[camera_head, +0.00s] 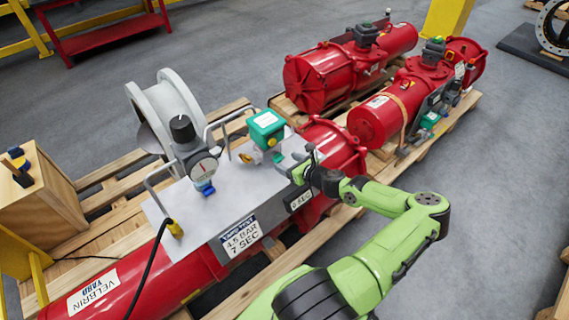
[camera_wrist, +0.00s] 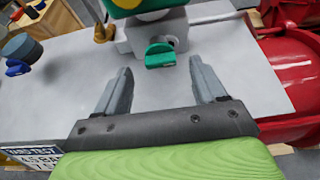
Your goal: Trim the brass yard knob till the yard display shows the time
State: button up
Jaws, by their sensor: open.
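My gripper (camera_head: 304,164) is above the grey panel; in the wrist view its two fingers (camera_wrist: 160,72) stand apart with nothing between them. A green knob (camera_wrist: 160,55) on a grey valve body lies just beyond the fingertips, apparently untouched. A small brass-coloured part (camera_wrist: 104,31) is farther left, away from the fingers; it also shows in the head view (camera_head: 248,157). I cannot tell whether it is the yard knob. A dark display (camera_head: 299,200) on the panel's front edge appears to read 0 SEC. A yard test plate (camera_head: 240,236) reads 4.5 BAR, 7 SEC.
A gauge with a black knob (camera_head: 182,129) and a teal box (camera_head: 266,126) stand on the grey panel (camera_head: 219,215). Metal handles rise near the gauge. Red actuators (camera_head: 349,68) lie on pallets behind. Open floor (camera_head: 455,190) is at right.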

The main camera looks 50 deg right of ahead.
aim_at(279, 159)
jog(key=shift+x, duration=1.25)
jog(key=c, duration=1.1)
jog(key=shift+o, duration=0.2)
